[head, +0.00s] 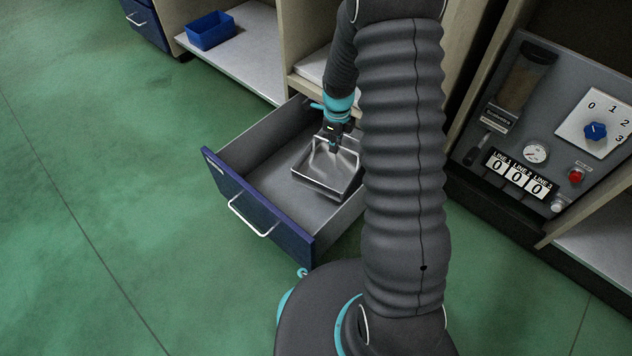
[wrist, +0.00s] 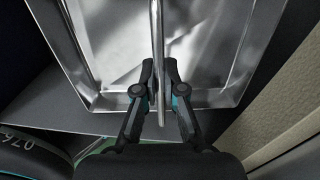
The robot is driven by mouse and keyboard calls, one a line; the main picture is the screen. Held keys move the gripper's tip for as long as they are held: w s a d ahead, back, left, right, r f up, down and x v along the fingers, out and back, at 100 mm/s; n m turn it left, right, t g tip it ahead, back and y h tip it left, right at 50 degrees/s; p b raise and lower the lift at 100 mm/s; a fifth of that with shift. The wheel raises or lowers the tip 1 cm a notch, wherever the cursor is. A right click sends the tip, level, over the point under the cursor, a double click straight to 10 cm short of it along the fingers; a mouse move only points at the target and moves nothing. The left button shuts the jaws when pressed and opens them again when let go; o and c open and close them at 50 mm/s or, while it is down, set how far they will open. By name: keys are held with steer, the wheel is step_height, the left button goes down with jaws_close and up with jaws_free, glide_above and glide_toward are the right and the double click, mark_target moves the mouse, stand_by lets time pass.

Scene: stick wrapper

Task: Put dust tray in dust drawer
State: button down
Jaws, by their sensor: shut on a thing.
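The dust tray (head: 322,183) is a shallow shiny metal tray with a raised handle. In the head view it is inside the outline of the open drawer, toward its right side; I cannot tell whether it touches the drawer floor. The dust drawer (head: 262,186) is pulled out, grey inside with a dark blue front and a white bar handle. My gripper (head: 333,146) is above the tray and shut on its handle. In the wrist view the gripper (wrist: 160,70) closes on the handle bar, with the metal tray (wrist: 105,50) below. My arm hides the drawer's right rear part.
A blue bin (head: 211,31) stands on the white shelf at the upper left. A control panel (head: 535,150) with a blue dial, gauge and red button is at the right. The green floor (head: 90,200) at the left is clear.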

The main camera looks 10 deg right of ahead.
mark_target(337, 167)
steer(key=shift+d+f+m, duration=0.5)
steer(key=shift+f+m, duration=0.1)
steer(key=shift+m, duration=0.4)
steer(key=shift+d+f+b, duration=0.1)
steer(key=shift+f+b, duration=0.15)
steer(key=shift+b, duration=0.05)
steer(key=shift+f+b, duration=0.8)
steer(key=shift+f, duration=4)
steer(key=shift+f, duration=0.15)
steer(key=c, duration=1.3)
jaws_free()
